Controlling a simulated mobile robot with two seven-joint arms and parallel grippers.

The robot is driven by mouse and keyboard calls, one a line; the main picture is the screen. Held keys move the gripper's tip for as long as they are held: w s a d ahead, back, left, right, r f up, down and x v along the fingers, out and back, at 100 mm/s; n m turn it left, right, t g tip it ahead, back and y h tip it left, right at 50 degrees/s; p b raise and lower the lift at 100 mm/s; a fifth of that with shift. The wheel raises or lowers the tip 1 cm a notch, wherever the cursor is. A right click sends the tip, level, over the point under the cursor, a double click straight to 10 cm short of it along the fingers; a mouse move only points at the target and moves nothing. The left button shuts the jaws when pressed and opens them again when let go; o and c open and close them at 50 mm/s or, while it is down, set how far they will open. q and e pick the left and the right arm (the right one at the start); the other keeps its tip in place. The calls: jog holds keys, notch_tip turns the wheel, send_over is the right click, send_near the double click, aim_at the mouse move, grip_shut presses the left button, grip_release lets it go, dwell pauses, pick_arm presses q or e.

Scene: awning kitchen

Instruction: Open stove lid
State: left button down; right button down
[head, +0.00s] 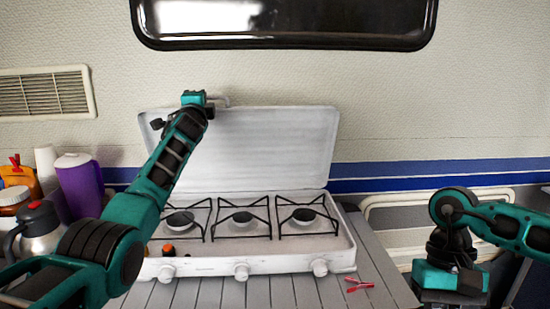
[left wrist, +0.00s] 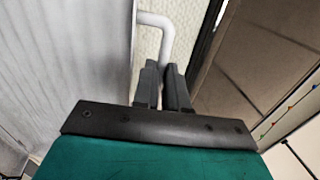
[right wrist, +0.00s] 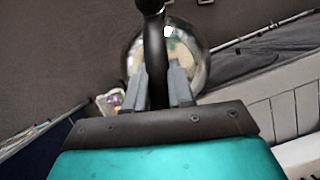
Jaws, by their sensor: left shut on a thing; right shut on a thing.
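The white stove's lid (head: 265,145) stands raised and nearly upright behind the burners, close to the wall. My left gripper (head: 203,98) is at the lid's top edge, left of its middle. In the left wrist view its fingers (left wrist: 162,72) are shut on the white bent lid handle (left wrist: 157,20), beside the pale lid face (left wrist: 70,60). The stove base (head: 210,265) shows its burners and front knobs. My right gripper (right wrist: 158,75) is shut on a black handle (right wrist: 155,45), with a shiny round metal body behind it. In the head view its fingertips are hidden.
A purple jug (head: 82,185), a metal flask (head: 38,235) and other containers crowd the counter left of the stove. A small red item (head: 359,285) lies on the slatted counter (head: 385,270) at the right. A dark window (head: 285,20) is above the lid.

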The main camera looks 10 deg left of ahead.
pick_arm(q)
jog(key=shift+r, duration=0.8)
pick_arm(e)
jog(key=shift+r, duration=0.15)
pick_arm(q)
jog(key=c, duration=1.2)
grip_release()
jog(key=shift+s+r, duration=0.1)
jog(key=shift+s, duration=0.1)
pick_arm(e)
jog(key=shift+r, duration=0.1)
